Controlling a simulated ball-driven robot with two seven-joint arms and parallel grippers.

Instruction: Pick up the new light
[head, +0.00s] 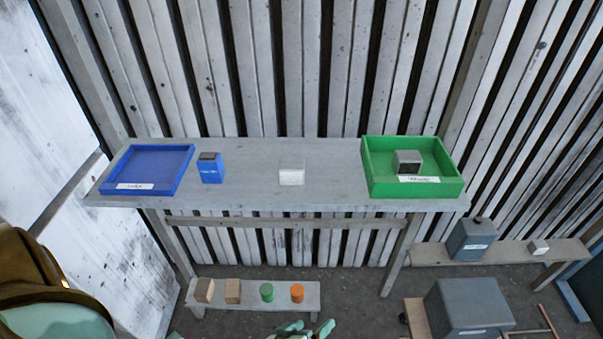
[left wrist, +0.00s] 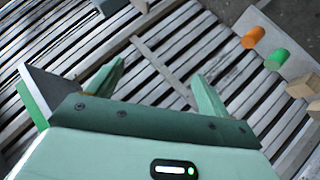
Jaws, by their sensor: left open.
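Nothing carries a readable mark that tells me which thing is the new light. On the table in the head view stand a blue block with a dark top (head: 211,169) and a white block (head: 291,173). A grey block with a dark face (head: 407,162) sits in the green tray (head: 452,187). My left gripper (head: 303,331) shows at the bottom edge, in front of the low bench and apart from these things. In the left wrist view its two fingers (left wrist: 160,72) are spread with nothing between them. My right gripper is not in view.
A blue tray (head: 150,168) lies at the table's left end. The low bench (head: 235,305) holds two wooden blocks (head: 218,291), a green cylinder (head: 267,292) and an orange cylinder (head: 297,293). Large grey boxes (head: 468,305) stand at right. The table's middle (head: 250,180) is mostly clear.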

